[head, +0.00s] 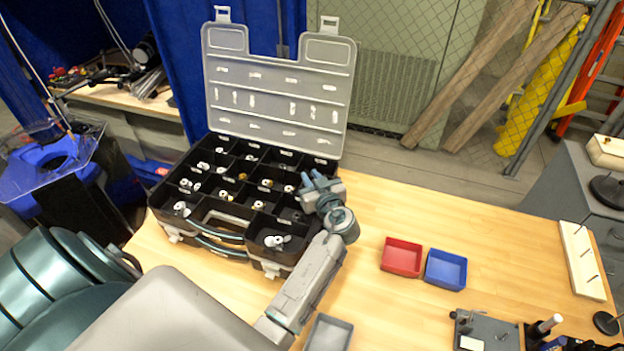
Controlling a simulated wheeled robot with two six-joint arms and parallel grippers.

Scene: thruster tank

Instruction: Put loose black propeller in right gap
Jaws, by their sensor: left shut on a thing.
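The open black parts case (218,209) stands on the wooden table with its translucent lid (279,92) raised behind it. Its compartments hold several small white and brass-coloured parts. Some compartments near the right side look dark, and I cannot tell which are empty gaps. My left gripper (312,177) is above the right edge of the case, its blue fingers pointing away and to the left. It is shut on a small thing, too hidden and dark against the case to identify. I cannot make out a loose black propeller elsewhere. My right gripper is not in view.
A red tray (401,257) and a blue tray (445,269) sit right of my arm. A grey tray (329,334) lies at the front. A grey fixture (487,331) and a pegged board (582,260) are at the right. The table behind the trays is clear.

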